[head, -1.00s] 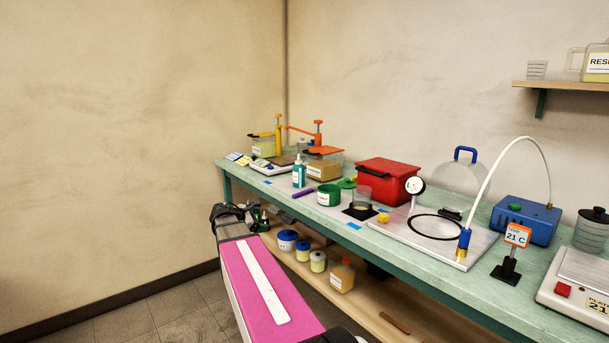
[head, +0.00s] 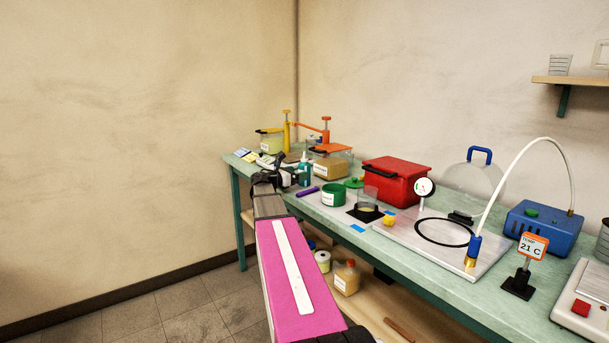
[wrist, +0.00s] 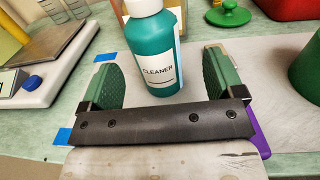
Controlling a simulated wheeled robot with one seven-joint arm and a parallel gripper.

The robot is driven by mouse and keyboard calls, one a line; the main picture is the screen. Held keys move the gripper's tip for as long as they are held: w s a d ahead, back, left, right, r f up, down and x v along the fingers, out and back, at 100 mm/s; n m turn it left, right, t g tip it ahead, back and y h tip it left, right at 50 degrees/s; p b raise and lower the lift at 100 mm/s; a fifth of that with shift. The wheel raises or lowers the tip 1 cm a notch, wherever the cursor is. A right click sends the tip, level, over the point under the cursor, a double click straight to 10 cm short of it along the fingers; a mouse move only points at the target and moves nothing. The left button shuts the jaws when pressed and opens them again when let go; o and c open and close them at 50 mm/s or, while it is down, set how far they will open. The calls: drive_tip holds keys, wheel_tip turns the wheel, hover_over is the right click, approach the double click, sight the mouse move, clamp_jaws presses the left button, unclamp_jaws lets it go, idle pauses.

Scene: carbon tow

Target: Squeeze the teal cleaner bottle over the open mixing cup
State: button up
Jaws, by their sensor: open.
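The teal cleaner bottle (wrist: 155,55) stands upright on the bench in the wrist view, its top cut off by the frame. It also shows in the head view (head: 304,172), just right of my gripper. My gripper (wrist: 160,75) is open, with one green-padded finger on each side of the bottle; the bottle appears to stand at or just beyond the gap, and I see no contact. The clear mixing cup (head: 367,198) stands open on a dark square farther right along the bench, with some pale content low in it.
A green tub (head: 333,194) and a green lid (head: 354,182) stand between bottle and cup. A purple stick (wrist: 257,138) lies by my right finger. A scale (wrist: 30,78) is left of my gripper. A red box (head: 397,180) stands behind the cup.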

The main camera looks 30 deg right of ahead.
sight(302, 160)
drive_tip(key=d, duration=0.2)
drive_tip(key=w+d, duration=0.1)
drive_tip(key=d, duration=0.2)
drive_tip(key=shift+w+r, duration=0.1)
drive_tip(key=shift+r, duration=0.1)
drive_tip(key=shift+a, duration=0.1)
drive_tip(key=c, duration=1.1)
drive_tip(key=shift+r, duration=0.1)
drive_tip(key=shift+r, duration=0.45)
drive_tip(key=r, duration=0.2)
drive_tip(key=a+r, duration=0.1)
drive_tip(key=shift+r, duration=0.35)
drive_tip(key=s+a+r, duration=0.1)
drive_tip(key=a+r, duration=0.5)
drive_tip(key=a, duration=0.4)
drive_tip(key=shift+a, duration=0.3)
drive_tip(key=shift+r, duration=0.1)
